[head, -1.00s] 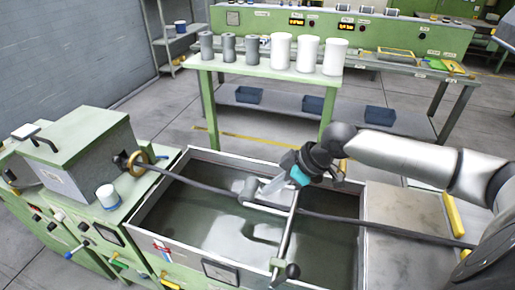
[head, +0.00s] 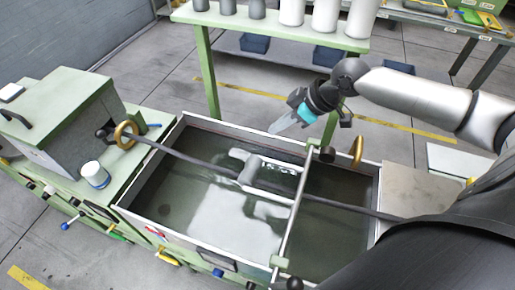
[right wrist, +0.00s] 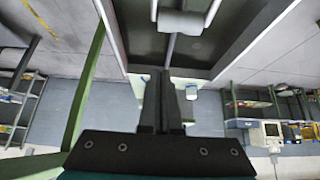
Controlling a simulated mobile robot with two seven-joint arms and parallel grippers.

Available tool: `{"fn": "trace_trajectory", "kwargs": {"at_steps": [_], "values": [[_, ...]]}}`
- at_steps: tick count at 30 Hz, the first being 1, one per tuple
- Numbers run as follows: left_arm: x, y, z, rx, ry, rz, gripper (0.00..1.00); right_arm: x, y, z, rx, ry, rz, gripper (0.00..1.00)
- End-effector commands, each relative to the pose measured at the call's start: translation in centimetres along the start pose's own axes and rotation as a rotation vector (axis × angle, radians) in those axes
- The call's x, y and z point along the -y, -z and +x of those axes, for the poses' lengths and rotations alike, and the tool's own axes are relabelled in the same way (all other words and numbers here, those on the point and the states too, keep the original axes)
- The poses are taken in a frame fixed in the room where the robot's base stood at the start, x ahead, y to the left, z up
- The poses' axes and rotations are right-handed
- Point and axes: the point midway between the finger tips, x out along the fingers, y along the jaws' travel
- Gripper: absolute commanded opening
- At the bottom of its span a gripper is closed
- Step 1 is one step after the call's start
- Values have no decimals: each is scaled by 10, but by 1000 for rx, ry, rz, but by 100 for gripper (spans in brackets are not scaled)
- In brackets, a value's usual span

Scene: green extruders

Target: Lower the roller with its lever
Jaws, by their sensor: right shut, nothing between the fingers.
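A grey roller (head: 249,171) sits in a pale U-shaped frame over the water trough (head: 150,212), at the dark strand (head: 200,162). It also shows at the top of the right wrist view (right wrist: 181,22). A pale bar (head: 297,205) crosses the trough right of the roller, with a dark knob (head: 295,284) at its near end; I cannot tell for sure if this is the lever. My right gripper (head: 275,127) is shut and empty beyond the trough's far wall, apart from roller and bar. Its dark fingers also show in the right wrist view (right wrist: 164,78). My left gripper is out of view.
A green extruder housing (head: 65,120) with a brass ring (head: 126,134) stands left. A green table (head: 265,32) with grey and white cylinders is behind. Another brass ring (head: 356,150) stands at the trough's right part.

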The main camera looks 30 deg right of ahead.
Motion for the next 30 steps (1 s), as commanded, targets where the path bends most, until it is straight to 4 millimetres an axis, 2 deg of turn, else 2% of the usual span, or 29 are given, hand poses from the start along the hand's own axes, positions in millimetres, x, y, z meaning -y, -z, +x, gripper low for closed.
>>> {"fn": "trace_trajectory", "kwargs": {"at_steps": [8, 21, 24, 30], "values": [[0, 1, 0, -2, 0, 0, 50, 1, 1, 28, -3, 3, 3, 0], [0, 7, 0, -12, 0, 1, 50, 1, 1, 100, -2, 2, 1, 0], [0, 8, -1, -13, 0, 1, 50, 0, -12, 111, 3, 1, 3, 0], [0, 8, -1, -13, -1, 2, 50, 0, -26, 124, 1, 0, 1, 0]]}}
